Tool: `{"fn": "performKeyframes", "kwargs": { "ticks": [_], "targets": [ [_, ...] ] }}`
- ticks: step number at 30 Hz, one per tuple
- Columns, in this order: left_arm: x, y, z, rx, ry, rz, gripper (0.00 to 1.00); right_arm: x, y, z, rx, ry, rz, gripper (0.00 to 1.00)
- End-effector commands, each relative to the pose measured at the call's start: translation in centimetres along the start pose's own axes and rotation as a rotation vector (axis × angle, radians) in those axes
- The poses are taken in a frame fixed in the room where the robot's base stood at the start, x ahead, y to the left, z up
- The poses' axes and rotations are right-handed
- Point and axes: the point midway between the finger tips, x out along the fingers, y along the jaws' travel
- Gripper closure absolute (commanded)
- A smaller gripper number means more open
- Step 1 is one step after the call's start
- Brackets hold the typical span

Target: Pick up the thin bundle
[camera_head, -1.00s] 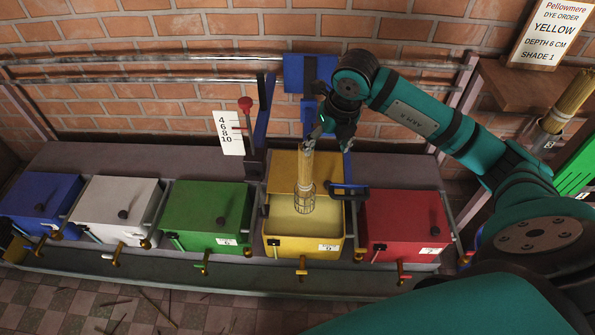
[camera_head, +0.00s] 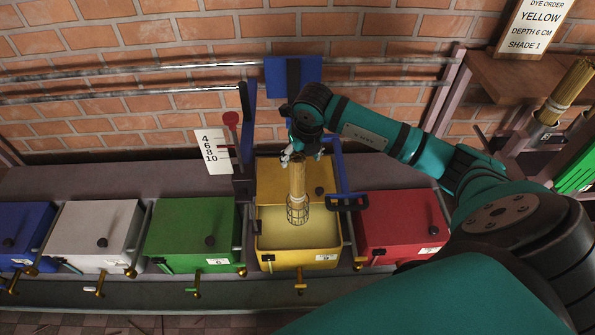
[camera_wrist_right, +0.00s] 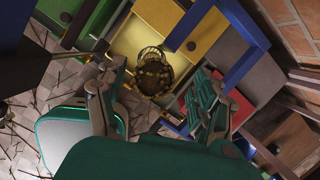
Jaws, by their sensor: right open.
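A tan stick bundle (camera_head: 297,182) stands upright in a wire basket (camera_head: 297,212) at the open yellow vat (camera_head: 270,258). I cannot tell if the basket touches the liquid. My right gripper (camera_head: 303,152) is open just above the bundle's top. In the right wrist view the bundle (camera_wrist_right: 153,75) shows end-on, beyond and between the spread fingers of my right gripper (camera_wrist_right: 155,92), with nothing held. Another bundle (camera_head: 570,92) stands in a holder at the right; which bundle is thinner is hard to judge. My left gripper is not in view.
A red-knobbed lever (camera_head: 231,120) and a number scale (camera_head: 213,150) stand left of the yellow vat. Green (camera_head: 190,225), white (camera_head: 90,232) and red (camera_head: 400,225) lidded vats flank it. Blue uprights and a blue bracket (camera_head: 347,202) stand close to the gripper. An order sign (camera_head: 535,28) reads yellow.

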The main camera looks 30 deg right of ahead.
Motion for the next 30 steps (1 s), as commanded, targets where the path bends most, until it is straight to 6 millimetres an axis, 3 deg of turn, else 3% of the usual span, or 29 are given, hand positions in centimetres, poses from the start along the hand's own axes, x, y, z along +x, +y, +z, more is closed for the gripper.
{"fn": "performKeyframes", "kwargs": {
  "ticks": [5, 14, 23, 30],
  "targets": [
    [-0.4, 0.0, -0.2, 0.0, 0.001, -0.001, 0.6, 1.2, 0.1, -0.1, 0.0, 0.001, 0.001, 0.31],
    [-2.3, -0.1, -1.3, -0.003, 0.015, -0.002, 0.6, 5.3, 0.6, -0.4, 0.001, 0.001, 0.0, 0.31],
    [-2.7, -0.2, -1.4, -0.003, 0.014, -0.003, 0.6, 5.8, 0.6, -0.4, -0.001, 0.0, 0.0, 0.31],
    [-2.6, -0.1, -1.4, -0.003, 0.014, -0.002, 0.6, 5.7, 0.6, -0.3, -0.001, -0.001, 0.0, 0.61]
  ]
}}
